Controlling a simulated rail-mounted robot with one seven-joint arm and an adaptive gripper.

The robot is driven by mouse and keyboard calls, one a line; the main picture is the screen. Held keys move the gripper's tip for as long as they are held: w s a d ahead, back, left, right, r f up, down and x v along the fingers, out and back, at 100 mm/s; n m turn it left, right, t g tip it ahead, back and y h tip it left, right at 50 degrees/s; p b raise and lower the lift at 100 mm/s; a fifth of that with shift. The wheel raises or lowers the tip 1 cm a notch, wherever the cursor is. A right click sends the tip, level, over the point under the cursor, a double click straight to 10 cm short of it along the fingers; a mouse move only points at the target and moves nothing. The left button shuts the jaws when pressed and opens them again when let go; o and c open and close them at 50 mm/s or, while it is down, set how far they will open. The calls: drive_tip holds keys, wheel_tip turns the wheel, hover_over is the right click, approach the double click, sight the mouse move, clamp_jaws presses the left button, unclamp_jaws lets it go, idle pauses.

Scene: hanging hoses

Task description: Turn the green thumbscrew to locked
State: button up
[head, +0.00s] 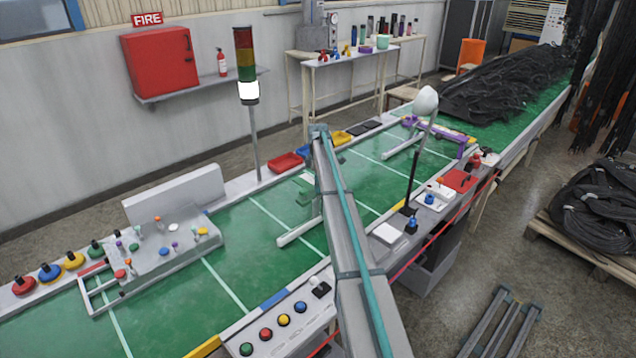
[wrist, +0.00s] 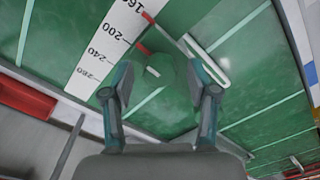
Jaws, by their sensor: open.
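In the wrist view my gripper (wrist: 159,75) is open, its two grey-and-teal fingers apart with nothing between the tips. A round green piece with a short white mark, which looks like the green thumbscrew (wrist: 158,86), shows beyond the gap between the fingers. I cannot tell its height or lock state. A red strip (wrist: 141,47) lies at its upper left. A white scale (wrist: 108,42) with printed numbers runs beside it. In the head view a long grey arm part of mine crosses the bench, and my gripper cannot be made out there.
In the head view a grey sloped fixture (head: 170,262) with small coloured knobs stands at left on the green bench (head: 265,225). A signal tower (head: 246,65) rises behind. A button panel (head: 280,325) is at front. A white-headed black stalk (head: 414,160) stands right of my arm.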

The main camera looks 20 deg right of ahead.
clamp_jaws()
idle(0.3)
